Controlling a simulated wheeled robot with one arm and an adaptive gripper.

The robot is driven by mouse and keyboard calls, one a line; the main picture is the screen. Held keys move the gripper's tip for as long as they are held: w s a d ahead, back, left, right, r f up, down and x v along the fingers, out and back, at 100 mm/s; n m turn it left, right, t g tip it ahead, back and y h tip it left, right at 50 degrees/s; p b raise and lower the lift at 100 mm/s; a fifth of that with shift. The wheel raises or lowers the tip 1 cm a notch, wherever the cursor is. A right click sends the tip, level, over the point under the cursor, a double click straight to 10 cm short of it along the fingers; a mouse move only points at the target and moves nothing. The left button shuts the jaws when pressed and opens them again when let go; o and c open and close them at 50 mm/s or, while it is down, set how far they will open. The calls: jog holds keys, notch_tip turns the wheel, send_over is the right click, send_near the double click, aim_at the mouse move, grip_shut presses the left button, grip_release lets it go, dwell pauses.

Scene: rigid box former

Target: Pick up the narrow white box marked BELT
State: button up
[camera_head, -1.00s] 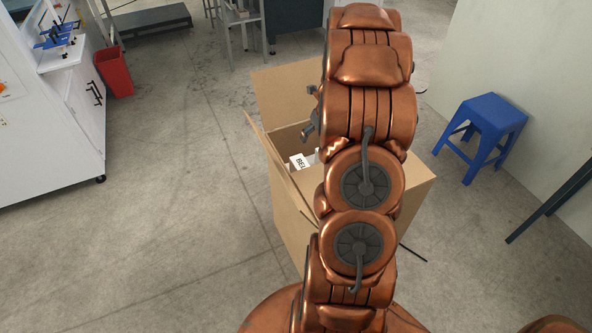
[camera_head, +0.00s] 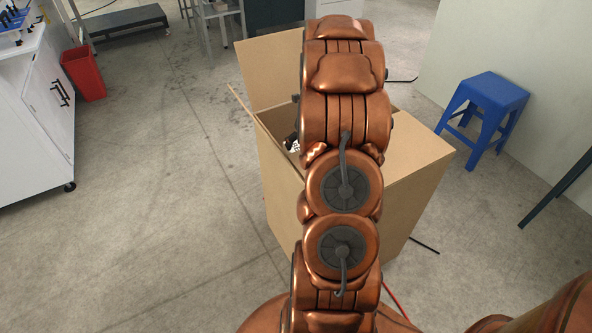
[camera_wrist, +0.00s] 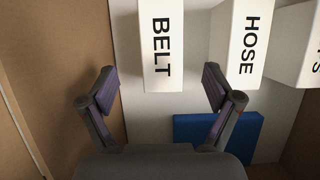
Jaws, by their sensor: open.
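The narrow white box marked BELT (camera_wrist: 161,45) shows upper centre in the wrist view, its black lettering running down its face. My gripper (camera_wrist: 159,84) is open, one finger on each side of the near end of the BELT box. I cannot tell how much depth lies between the fingertips and the box, and no contact shows. A white box marked HOSE (camera_wrist: 247,42) is just right of it. In the head view my arm hides the gripper, and only a small white patch shows inside the carton.
The boxes sit inside an open cardboard carton (camera_head: 276,72), whose brown wall (camera_wrist: 60,60) rises close on the left in the wrist view. Another lettered white box (camera_wrist: 300,48) is at far right. A blue item (camera_wrist: 235,138) lies below. A blue stool (camera_head: 484,108) stands right of the carton.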

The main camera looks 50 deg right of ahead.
jog(key=shift+w+f+b, duration=0.15)
jog(key=shift+f+b, duration=0.7)
jog(key=shift+f, duration=0.8)
jog(key=shift+w+d+b+x, duration=0.15)
jog(key=shift+b+x, duration=0.3)
jog(key=shift+x, duration=1.35)
jog(key=shift+w+d+b+x, duration=0.15)
jog(key=shift+b+x, duration=0.3)
jog(key=shift+x, duration=1.3)
jog(key=shift+r, duration=0.15)
jog(key=shift+f+p, duration=0.25)
jog(key=shift+p, duration=0.55)
jog(key=c, duration=1.4)
jog(key=shift+b, duration=1.1)
